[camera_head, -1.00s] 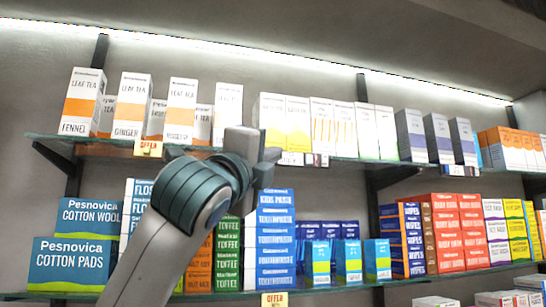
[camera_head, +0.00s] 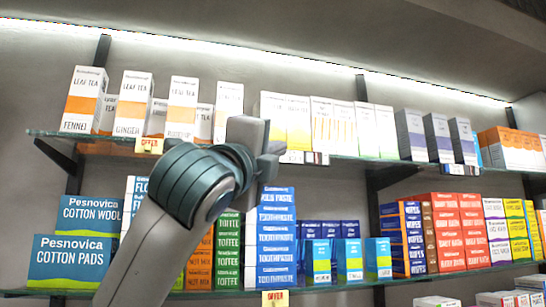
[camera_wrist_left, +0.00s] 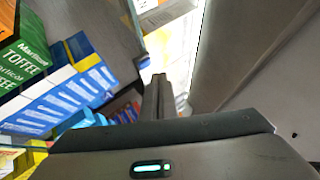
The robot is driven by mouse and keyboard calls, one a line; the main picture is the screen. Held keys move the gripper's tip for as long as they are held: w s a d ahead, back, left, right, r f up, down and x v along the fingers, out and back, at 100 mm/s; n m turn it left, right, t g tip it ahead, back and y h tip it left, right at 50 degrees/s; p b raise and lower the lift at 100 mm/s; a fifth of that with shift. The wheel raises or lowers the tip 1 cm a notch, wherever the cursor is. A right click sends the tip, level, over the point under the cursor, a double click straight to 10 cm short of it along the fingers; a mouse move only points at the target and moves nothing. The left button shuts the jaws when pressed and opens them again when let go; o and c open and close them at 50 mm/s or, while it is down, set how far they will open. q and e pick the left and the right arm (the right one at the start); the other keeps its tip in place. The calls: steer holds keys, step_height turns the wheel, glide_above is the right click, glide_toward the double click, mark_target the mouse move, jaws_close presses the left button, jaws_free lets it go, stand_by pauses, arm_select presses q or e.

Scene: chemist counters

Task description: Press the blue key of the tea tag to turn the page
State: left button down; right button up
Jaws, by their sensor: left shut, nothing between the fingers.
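My left gripper (camera_head: 273,150) is shut and empty, raised in front of the edge of the upper shelf. Its closed fingers (camera_wrist_left: 158,95) also show in the left wrist view, pointing at the shelf. Small shelf tags sit on that edge just right of the gripper: a pale one (camera_head: 293,157) and one with a dark part (camera_head: 316,158). The blue key is too small to make out, and the gripper may cover part of the pale tag. I cannot tell whether the fingers touch it. My right gripper is not in view.
White and orange leaf tea boxes (camera_head: 133,104) and yellow-white boxes (camera_head: 298,122) stand on the upper shelf. An orange offer tag (camera_head: 149,145) hangs at left. Below are toothpaste boxes (camera_head: 275,240), green toffee boxes (camera_head: 228,255) and cotton packs (camera_head: 70,262). Free space lies before the shelves.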

arm_select(q)
steer(key=s, duration=0.2)
steer(key=s+d+b, duration=0.1)
steer(key=s, duration=0.1)
steer(key=shift+d, duration=0.15)
steer(key=shift+w, duration=0.1)
stand_by(0.8)
